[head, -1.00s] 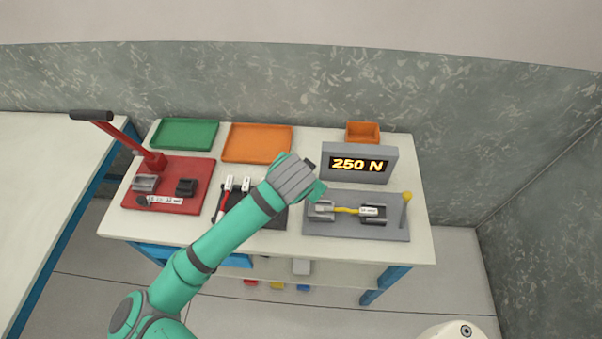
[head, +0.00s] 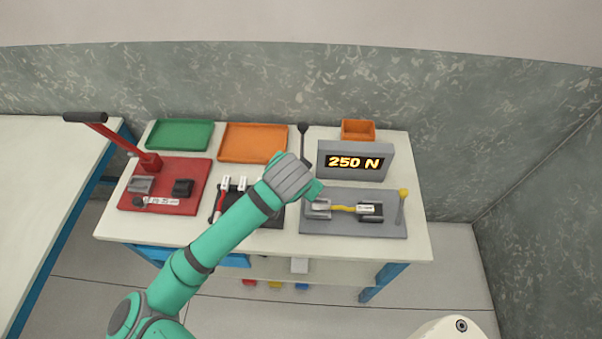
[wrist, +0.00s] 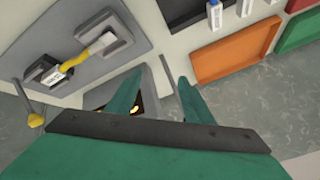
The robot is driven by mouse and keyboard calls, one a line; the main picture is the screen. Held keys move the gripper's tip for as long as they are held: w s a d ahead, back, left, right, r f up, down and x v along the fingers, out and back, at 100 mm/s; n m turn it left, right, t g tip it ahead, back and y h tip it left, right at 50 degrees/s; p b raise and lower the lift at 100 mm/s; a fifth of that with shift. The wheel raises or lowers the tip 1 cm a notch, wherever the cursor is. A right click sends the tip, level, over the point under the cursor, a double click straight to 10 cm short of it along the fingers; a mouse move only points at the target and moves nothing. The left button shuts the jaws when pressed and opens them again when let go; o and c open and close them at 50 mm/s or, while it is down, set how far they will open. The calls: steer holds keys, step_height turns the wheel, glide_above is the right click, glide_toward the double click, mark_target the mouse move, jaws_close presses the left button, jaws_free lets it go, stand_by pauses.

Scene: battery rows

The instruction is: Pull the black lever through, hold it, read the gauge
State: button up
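The black lever (head: 303,129) stands up with its round knob left of the gauge; its lower part is partly hidden behind my gripper. The grey gauge box (head: 388,165) reads "250 N" in lit yellow digits; in the wrist view it is mostly covered by my fingers. My gripper (head: 312,189) is just in front of the lever and the gauge's left side. In the wrist view my gripper (wrist: 160,92) has its two green fingers apart, with a thin rod seen between them, not clasped.
In front of the gauge a grey plate (head: 340,227) holds a yellow cable (head: 343,208) between two blocks, and a yellow-knobbed lever (head: 402,193). A red press (head: 150,162) stands left. Green (head: 180,134) and orange (head: 253,142) trays and an orange bin (head: 358,130) are behind.

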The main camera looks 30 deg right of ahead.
steer(key=v, duration=1)
steer(key=shift+s+a+r, duration=0.15)
steer(key=shift+a+r, duration=0.05)
steer(key=shift+r, duration=0.1)
